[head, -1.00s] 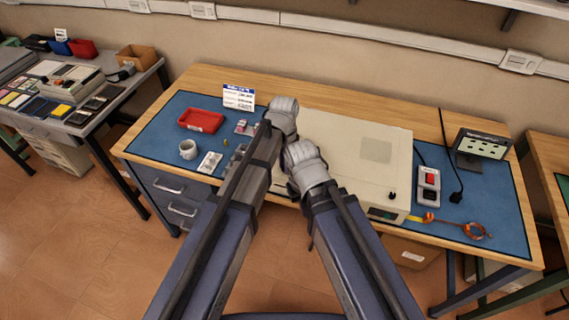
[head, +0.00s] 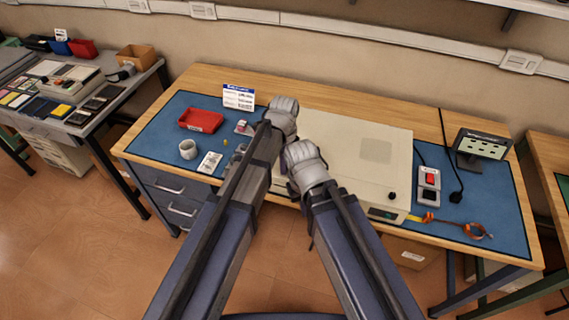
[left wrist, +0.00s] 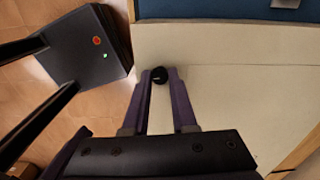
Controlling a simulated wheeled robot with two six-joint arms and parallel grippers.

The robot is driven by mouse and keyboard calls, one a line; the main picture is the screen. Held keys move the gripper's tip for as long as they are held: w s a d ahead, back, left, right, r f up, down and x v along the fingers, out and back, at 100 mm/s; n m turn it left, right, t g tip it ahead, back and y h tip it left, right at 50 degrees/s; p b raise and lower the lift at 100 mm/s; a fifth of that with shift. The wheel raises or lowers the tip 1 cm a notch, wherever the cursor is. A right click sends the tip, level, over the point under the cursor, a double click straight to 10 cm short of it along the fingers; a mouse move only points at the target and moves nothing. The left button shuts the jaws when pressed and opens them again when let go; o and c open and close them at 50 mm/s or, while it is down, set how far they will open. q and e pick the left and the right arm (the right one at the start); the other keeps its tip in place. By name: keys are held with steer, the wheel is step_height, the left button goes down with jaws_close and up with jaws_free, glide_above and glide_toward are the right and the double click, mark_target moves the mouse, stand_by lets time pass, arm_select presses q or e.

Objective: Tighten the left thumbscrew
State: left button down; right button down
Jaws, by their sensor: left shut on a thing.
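The left thumbscrew (left wrist: 160,76) is a small black round knob on the cream case (left wrist: 230,95), seen in the left wrist view. My left gripper (left wrist: 160,73) is shut on it, with one finger on each side of the knob. In the head view the cream case (head: 350,130) stands on the bench, with a similar black knob (head: 392,196) at its right front corner. The left knob and my left fingertips are hidden behind my arm there. My right arm shows beside the left one, but I cannot make out its gripper.
Right of the case are a red-buttoned box (head: 429,180), an orange strap (head: 470,230) and a small display (head: 481,146).

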arm_select(q)
steer(key=shift+m, duration=0.5)
steer(key=c, duration=0.7)
jaws_free()
step_height(320, 180, up, 8)
steer(key=p, duration=0.8)
steer(key=shift+f, duration=0.1)
